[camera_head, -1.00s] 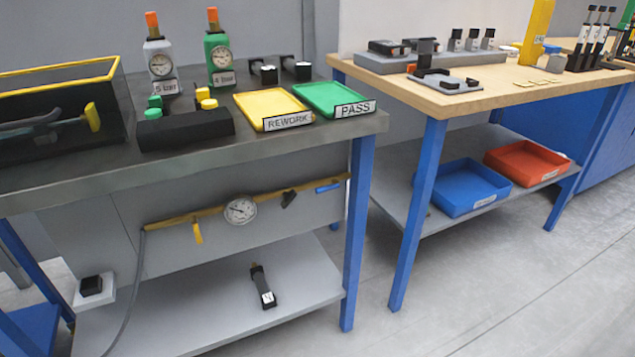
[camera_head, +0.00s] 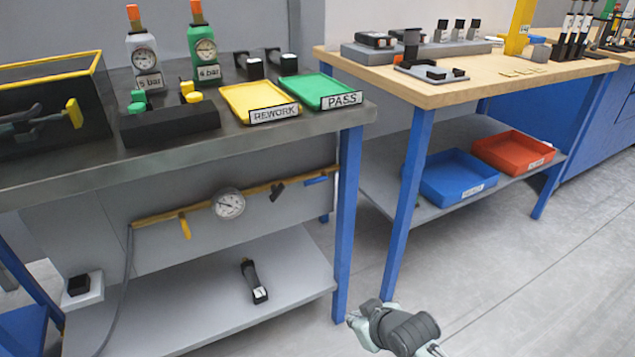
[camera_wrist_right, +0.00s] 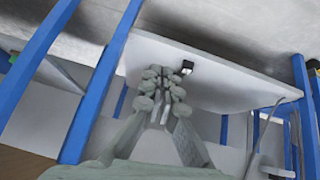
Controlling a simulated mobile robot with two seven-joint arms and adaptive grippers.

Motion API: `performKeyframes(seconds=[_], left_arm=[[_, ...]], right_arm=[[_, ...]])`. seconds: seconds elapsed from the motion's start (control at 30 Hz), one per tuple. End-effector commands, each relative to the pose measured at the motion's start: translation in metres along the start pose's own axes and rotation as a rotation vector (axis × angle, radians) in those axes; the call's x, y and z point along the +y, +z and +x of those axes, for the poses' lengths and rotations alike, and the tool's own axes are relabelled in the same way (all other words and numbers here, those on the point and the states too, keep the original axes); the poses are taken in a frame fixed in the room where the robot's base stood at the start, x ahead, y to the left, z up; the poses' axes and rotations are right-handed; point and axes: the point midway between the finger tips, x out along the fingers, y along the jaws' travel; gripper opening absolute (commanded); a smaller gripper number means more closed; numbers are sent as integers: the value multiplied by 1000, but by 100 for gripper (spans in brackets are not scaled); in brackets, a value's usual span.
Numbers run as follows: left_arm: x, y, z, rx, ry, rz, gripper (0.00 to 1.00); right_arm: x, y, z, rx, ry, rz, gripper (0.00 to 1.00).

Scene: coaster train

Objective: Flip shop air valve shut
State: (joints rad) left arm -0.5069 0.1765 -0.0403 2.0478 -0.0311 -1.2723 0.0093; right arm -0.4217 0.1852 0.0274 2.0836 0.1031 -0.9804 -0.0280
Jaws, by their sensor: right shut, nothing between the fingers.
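A brass air pipe (camera_head: 155,221) runs under the near bench. It carries a round gauge (camera_head: 229,204), a yellow lever (camera_head: 185,228) hanging straight down, a dark lever (camera_head: 277,191) set at a slant, and a blue lever (camera_head: 316,181) lying nearly along the pipe. I cannot tell by label which is the shop air valve. My right gripper (camera_head: 353,318) is in the lower right of the head view, below and right of the pipe and apart from it. In the wrist view its fingers (camera_wrist_right: 163,80) are shut and empty. My left gripper is not in view.
A blue bench leg (camera_head: 346,225) stands at the pipe's right end. Below the pipe is a grey shelf (camera_head: 205,307) with a dark, labelled tool (camera_head: 254,281). A hose (camera_head: 122,290) hangs at the left. The floor right of the bench is clear.

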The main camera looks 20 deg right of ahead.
Motion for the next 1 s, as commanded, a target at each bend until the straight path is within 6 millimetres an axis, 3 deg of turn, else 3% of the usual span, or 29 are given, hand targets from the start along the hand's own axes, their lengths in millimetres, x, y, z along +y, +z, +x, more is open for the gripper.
performKeyframes(seconds=[0.03, 0.2, 0.3, 0.4, 0.6, 1.0], left_arm=[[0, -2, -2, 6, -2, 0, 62], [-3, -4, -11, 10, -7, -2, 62], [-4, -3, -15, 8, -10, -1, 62], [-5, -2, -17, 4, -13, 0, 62], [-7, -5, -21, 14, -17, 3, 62], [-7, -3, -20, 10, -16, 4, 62]], right_arm=[[7, -43, -6, 125, -4, 15, 0], [30, -158, -48, 494, -11, 63, 0], [42, -204, -77, 660, -9, 86, 0], [51, -233, -101, 773, -4, 100, 0], [57, -250, -118, 847, 0, 110, 0], [58, -256, -112, 845, 0, 111, 0]])
